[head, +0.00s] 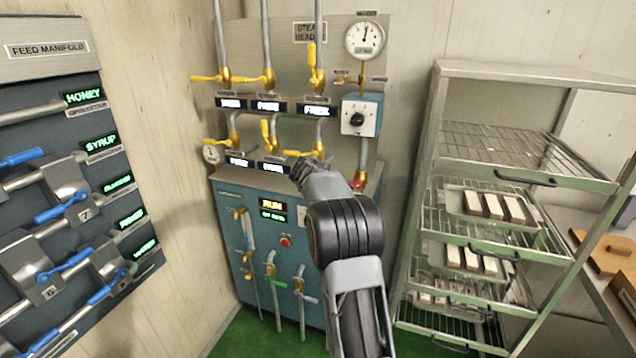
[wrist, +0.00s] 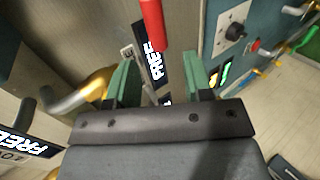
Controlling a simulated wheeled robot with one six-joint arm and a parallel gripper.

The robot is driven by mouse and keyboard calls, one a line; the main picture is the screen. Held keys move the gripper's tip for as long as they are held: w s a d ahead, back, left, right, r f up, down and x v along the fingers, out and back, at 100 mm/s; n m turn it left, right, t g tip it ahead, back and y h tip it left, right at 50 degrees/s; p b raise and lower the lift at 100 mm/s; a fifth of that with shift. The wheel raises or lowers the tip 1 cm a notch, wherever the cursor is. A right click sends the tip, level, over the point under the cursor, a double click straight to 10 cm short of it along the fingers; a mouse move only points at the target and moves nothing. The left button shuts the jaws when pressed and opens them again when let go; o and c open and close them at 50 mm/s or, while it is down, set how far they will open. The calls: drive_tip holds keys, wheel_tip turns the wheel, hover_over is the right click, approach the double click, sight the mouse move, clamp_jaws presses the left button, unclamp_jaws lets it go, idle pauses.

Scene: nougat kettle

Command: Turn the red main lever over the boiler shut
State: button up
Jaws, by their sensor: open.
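The red lever (wrist: 152,24) shows in the wrist view as a red bar coming in from the top edge. Its end lies near the gap between my fingertips, with no visible contact. In the head view a small red piece (head: 357,185) shows just right of my gripper; I cannot tell whether it is this lever. My gripper (head: 312,165) is in front of the lower pipes, above the blue boiler cabinet (head: 232,205). In the wrist view my gripper (wrist: 158,78) is open and empty, its green fingers apart. My arm hides part of the cabinet.
Yellow valve handles (head: 268,135) and pipes crowd the panel around my gripper. A dial box (head: 361,116) hangs to the right, under a round gauge (head: 365,40). A wire rack (head: 437,190) stands right; a feed manifold (head: 65,190) with blue levers is left.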

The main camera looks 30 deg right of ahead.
drive_tip(key=b+v, duration=0.1)
drive_tip(key=v, duration=0.6)
drive_tip(key=shift+s+a+r, duration=0.2)
drive_tip(key=shift+s+a, duration=0.05)
drive_tip(key=s+a+f+m+g+y, duration=0.3)
drive_tip(key=s+a+f+m, duration=0.15)
drive_tip(key=s+f, duration=0.3)
drive_tip(key=s+a+f+m+y, duration=0.3)
drive_tip(key=s+a+y, duration=0.3)
drive_tip(key=s+a, duration=1.5)
drive_tip(key=shift+s, duration=0.5)
